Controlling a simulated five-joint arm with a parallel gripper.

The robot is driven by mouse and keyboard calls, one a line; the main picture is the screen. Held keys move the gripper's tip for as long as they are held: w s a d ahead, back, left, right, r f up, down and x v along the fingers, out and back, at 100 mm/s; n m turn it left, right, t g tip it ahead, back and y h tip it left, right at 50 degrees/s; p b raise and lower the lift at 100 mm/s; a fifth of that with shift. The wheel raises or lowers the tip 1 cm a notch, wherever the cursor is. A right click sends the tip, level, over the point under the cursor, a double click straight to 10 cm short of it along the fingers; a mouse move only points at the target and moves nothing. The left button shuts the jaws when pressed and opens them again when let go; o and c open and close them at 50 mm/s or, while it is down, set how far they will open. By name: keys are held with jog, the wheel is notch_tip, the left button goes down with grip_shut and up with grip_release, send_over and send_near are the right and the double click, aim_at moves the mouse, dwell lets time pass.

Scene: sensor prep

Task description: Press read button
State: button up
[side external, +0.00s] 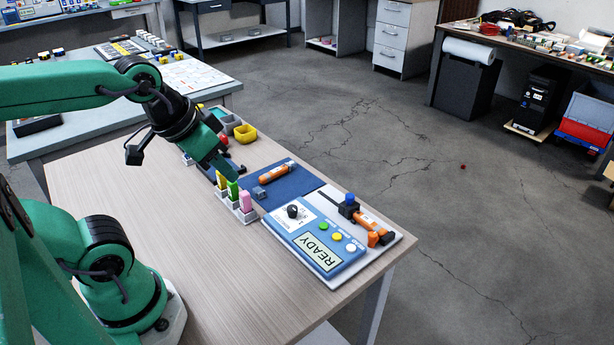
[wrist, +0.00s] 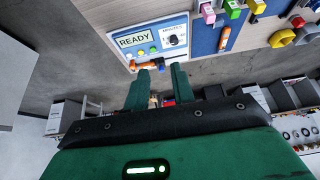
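A blue meter (side external: 309,262) lies on the wooden bench near its right corner, its screen reading READY. It has a black knob (side external: 292,211) and a row of three buttons: green (side external: 323,226), yellow (side external: 337,237) and white (side external: 351,247). The button labels are too small to read. The meter also shows in the wrist view (wrist: 188,25), with its READY screen (wrist: 133,39). My gripper (side external: 218,178) is over the bench, left of and apart from the meter. In the wrist view its two fingers (wrist: 158,74) stand apart with nothing between them.
An orange tool with a blue-topped black part (side external: 366,217) sits beside the meter on a pale board. A blue mat (side external: 290,187) carries an orange tool (side external: 277,172) and a grey block (side external: 259,193). A holder with coloured blocks (side external: 235,208) stands below my gripper. The bench's near side is clear.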

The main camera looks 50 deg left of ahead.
grip_shut()
dwell(1.4)
